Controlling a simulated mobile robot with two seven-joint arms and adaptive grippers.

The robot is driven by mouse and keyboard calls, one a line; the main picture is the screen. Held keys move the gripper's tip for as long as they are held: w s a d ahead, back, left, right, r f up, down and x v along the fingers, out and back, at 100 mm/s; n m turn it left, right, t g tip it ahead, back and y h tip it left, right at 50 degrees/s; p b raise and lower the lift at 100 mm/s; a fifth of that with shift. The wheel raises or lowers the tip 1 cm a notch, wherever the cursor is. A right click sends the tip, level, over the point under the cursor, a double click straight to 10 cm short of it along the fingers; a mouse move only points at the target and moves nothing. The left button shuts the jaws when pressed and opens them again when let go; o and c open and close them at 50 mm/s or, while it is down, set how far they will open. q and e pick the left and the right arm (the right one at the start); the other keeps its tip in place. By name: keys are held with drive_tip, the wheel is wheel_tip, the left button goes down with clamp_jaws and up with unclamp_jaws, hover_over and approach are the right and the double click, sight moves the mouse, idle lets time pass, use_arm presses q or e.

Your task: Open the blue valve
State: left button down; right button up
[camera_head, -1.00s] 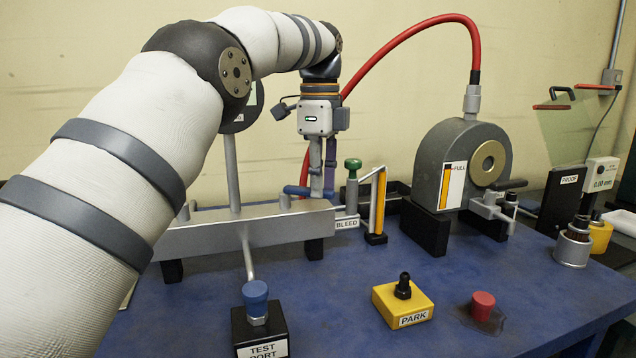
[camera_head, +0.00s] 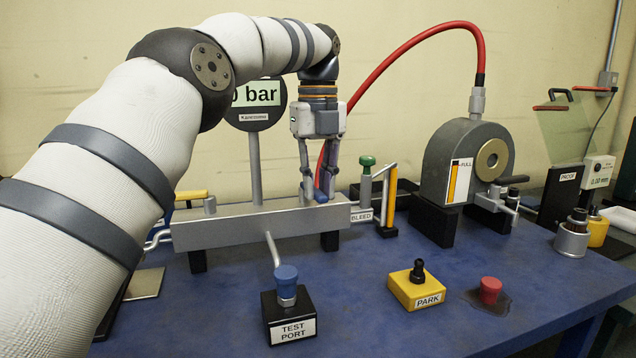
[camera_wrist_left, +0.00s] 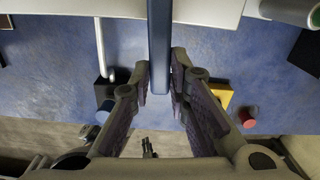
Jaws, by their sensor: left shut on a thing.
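The blue valve handle (camera_head: 320,197) is a slim blue bar at the right part of the grey manifold (camera_head: 255,230). In the left wrist view the blue handle (camera_wrist_left: 159,45) runs straight between the fingers. My left gripper (camera_head: 316,190) points down over the manifold with its fingers on either side of the handle, and it is shut on it. The fingers also show in the left wrist view (camera_wrist_left: 160,85). The fingers hide part of the handle and its pivot in the head view. My right gripper is not in view.
A yellow handle (camera_head: 190,195) is on the manifold's left. A green-topped bleed post (camera_head: 366,175) stands close to the right. A gauge reading in bar (camera_head: 258,97) is partly hidden by my arm. Test port (camera_head: 288,312), park block (camera_head: 416,287) and red knob (camera_head: 490,290) stand in front.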

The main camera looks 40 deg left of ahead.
use_arm(q)
drive_tip(key=shift+s+a+m, duration=0.15)
drive_tip(key=shift+s+m, duration=0.15)
drive_tip(key=shift+m, duration=0.3)
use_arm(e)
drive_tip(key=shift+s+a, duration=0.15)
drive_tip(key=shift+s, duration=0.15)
use_arm(q)
drive_tip(key=c, duration=1.5)
unclamp_jaws()
